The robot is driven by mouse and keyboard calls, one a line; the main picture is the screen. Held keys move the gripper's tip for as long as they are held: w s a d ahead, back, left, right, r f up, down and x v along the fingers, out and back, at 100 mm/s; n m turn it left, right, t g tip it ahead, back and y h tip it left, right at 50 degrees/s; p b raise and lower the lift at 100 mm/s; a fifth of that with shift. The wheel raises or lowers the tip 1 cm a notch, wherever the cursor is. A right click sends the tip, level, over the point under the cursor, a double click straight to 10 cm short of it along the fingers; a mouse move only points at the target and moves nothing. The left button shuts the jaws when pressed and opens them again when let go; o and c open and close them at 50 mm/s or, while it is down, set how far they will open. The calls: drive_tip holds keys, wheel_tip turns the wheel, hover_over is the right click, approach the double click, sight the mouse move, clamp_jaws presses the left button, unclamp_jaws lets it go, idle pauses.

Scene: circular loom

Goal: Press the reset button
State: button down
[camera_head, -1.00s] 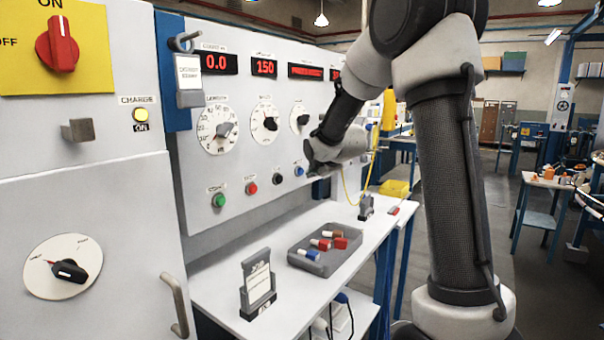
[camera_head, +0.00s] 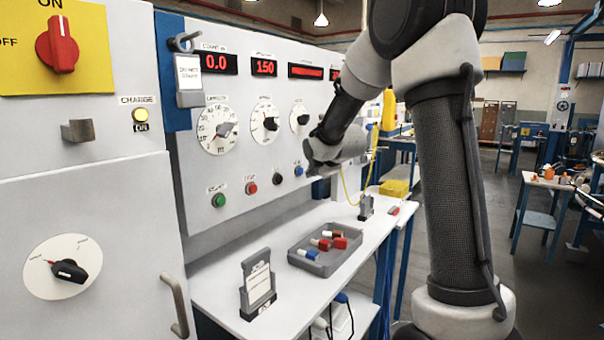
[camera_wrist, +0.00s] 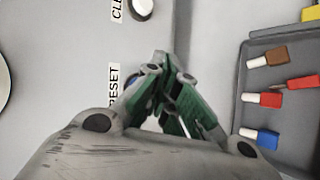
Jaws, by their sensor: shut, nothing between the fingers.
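The blue reset button (camera_head: 298,170) is at the right end of the visible button row on the grey panel. My gripper (camera_head: 311,172) is shut and empty, close to the panel just right of the button in the head view. In the wrist view the closed fingertips (camera_wrist: 166,64) lie to the right of the button. I cannot tell whether they touch anything.
Green (camera_head: 218,200), red (camera_head: 251,188) and black (camera_head: 278,178) buttons are left of the reset button. A white button (camera_wrist: 141,8) labelled "CLE..." is close by. Below are a table (camera_head: 215,290), a grey tray (camera_head: 318,268) with several coloured pieces, and a sign holder (camera_head: 257,285).

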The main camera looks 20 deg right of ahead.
drive_tip(key=shift+w+a, duration=0.2)
drive_tip(key=shift+w, duration=0.1)
drive_tip(key=shift+w+a, duration=0.25)
drive_tip(key=shift+w, duration=0.15)
idle(0.6)
idle(0.4)
drive_tip(key=shift+s+d, duration=0.5)
drive_tip(key=shift+s, duration=0.25)
drive_tip(key=shift+s+d, duration=0.45)
drive_tip(key=shift+s, duration=0.25)
drive_tip(key=shift+s+d, duration=0.45)
drive_tip(key=shift+s, duration=0.25)
drive_tip(key=shift+s+d, duration=0.45)
drive_tip(key=shift+s, duration=0.25)
drive_tip(key=shift+s, duration=0.1)
